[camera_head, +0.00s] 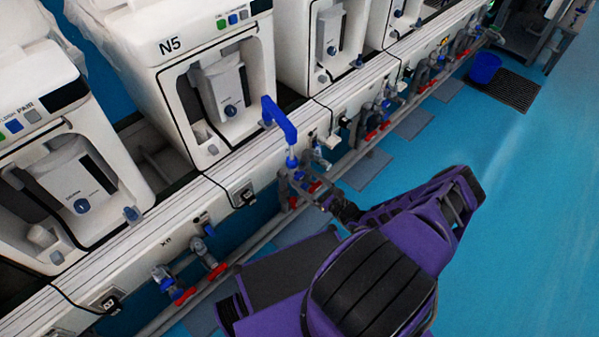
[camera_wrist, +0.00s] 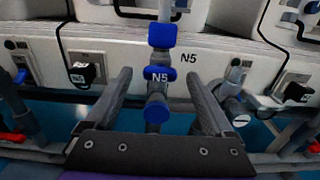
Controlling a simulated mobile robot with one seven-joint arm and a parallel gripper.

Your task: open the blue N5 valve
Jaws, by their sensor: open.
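My gripper (camera_wrist: 158,79) is open, one finger on each side of the valve, with visible gaps between. I cannot tell whether the fingertips reach as deep as the valve. In the head view my gripper (camera_head: 328,202) is at the pipework below the N5 machine (camera_head: 170,45). The labelled part cannot be made out there.
Red-handled valves (camera_head: 215,271) line the grey pipes on both sides. A white panel (camera_wrist: 115,50) with black plugs (camera_wrist: 82,73) stands behind. Blue floor (camera_head: 510,210) is clear at right.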

